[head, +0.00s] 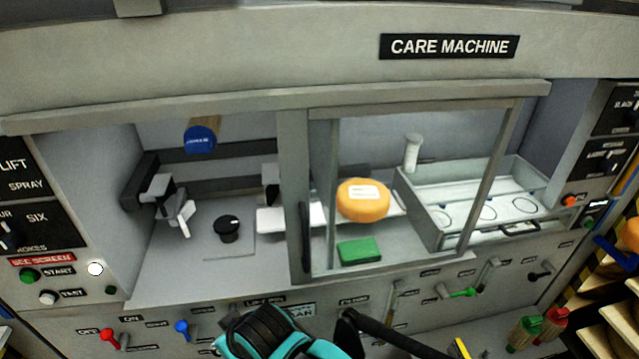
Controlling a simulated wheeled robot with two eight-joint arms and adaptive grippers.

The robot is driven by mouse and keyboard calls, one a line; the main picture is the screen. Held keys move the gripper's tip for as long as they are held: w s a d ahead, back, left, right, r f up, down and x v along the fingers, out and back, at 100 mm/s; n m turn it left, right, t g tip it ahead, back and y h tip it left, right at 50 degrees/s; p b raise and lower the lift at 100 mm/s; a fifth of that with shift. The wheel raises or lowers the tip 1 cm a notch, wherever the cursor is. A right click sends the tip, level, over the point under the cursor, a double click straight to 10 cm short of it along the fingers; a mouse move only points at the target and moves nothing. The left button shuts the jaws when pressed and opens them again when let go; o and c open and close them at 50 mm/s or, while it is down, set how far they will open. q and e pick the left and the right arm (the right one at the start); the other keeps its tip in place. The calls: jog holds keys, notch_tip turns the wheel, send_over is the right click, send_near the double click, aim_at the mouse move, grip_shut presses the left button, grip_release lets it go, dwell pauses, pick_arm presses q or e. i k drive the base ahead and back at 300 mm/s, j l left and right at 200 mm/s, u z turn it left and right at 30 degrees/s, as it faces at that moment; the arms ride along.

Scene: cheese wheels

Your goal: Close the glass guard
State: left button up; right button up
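The glass guard (318,190) is a grey-framed clear panel on the front of the care machine. It covers the right part of the opening, and the left part is uncovered. A dark upright handle (304,238) is on its left frame post. Behind the glass are an orange cheese wheel (362,207) with a white label and a green block (359,251). Teal and black parts of my own arm show at the bottom middle, below the guard. I make out no fingertips of either gripper, and nothing is seen touching the handle.
In the uncovered bay are a black knob (227,229), a metal clamp (177,205) and a blue-ended cylinder (201,137). A grey tray (440,222) sits at the right. Coloured levers line the lower panel.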

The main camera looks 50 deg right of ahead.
aim_at(290, 125)
jog(key=z, duration=2.3)
